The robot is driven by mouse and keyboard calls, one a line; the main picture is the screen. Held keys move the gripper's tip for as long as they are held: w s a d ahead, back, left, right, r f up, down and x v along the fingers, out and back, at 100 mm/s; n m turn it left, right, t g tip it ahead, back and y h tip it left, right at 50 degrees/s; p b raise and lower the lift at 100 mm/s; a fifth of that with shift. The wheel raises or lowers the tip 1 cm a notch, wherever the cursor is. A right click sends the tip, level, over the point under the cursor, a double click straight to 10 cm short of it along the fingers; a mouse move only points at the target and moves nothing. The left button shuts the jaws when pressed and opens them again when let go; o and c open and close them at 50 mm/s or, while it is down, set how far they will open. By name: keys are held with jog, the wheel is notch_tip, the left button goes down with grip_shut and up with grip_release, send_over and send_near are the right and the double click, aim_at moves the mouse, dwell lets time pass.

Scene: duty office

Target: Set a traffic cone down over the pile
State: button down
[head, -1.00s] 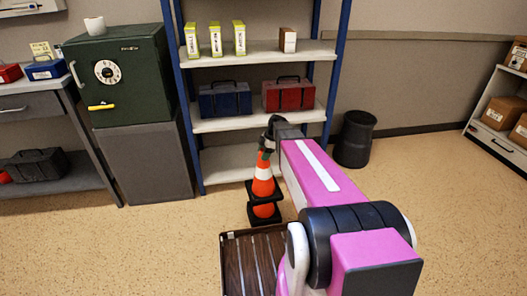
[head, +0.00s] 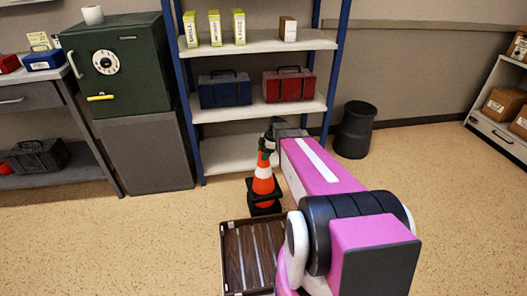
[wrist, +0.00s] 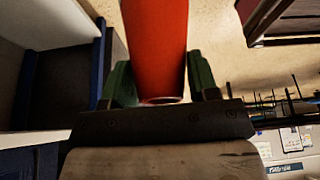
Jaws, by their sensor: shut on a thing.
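My gripper (head: 267,146) is shut on the top of an orange traffic cone (head: 263,184) with a white band. The cone hangs upright in front of the shelf, its black base low near the floor. Black base edges show close together below it, with a little orange between them, so the pile (head: 265,208) under it is mostly hidden. I cannot tell whether the held cone rests fully on it. In the wrist view the red-orange cone (wrist: 156,45) runs between my two dark green fingers.
A slatted brown crate (head: 232,262) stands just in front of the cones. A blue-posted shelf (head: 250,110) with toolboxes is behind them. A black bin (head: 355,130) is to the right, a green safe (head: 120,75) to the left. Floor at left is clear.

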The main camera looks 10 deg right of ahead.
jog(key=shift+f, duration=2.8)
jog(key=shift+c, duration=1.5)
grip_release()
jog(key=v, duration=1)
jog(key=shift+r, duration=0.4)
jog(key=shift+d, duration=0.1)
